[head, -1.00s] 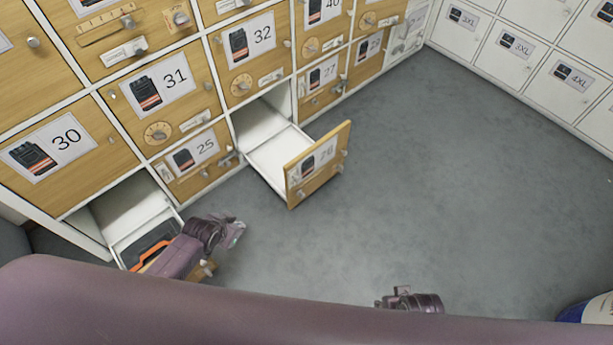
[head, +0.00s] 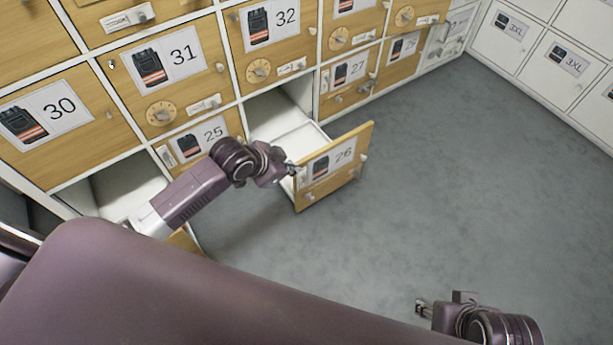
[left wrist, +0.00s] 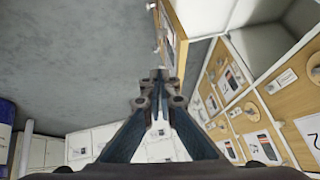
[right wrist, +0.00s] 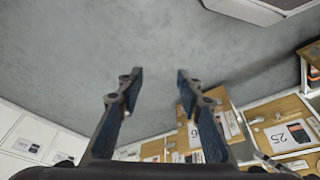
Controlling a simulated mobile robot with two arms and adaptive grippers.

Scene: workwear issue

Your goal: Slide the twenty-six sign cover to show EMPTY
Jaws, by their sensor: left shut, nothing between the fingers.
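Drawer 26 (head: 338,181) stands pulled out, with its wooden front facing right and its white inside bare where I see it. Its front carries a picture label numbered 26 (head: 330,160). A small pale plate (head: 301,179) at the front's left edge looks like the sign cover; its wording is too small to read. My left gripper (head: 293,170) is shut and empty beside that left edge; I cannot tell if it touches. The left wrist view shows its closed fingertips (left wrist: 160,74) close to the drawer front (left wrist: 172,35). My right gripper (head: 424,307) is open and empty over the floor.
Drawer 25 (head: 205,138) is shut at the left, behind my left arm. Below drawer 30 (head: 48,115) another compartment (head: 125,186) is open. White lockers (head: 548,70) stand at the back right. The grey floor (head: 440,170) right of drawer 26 is clear.

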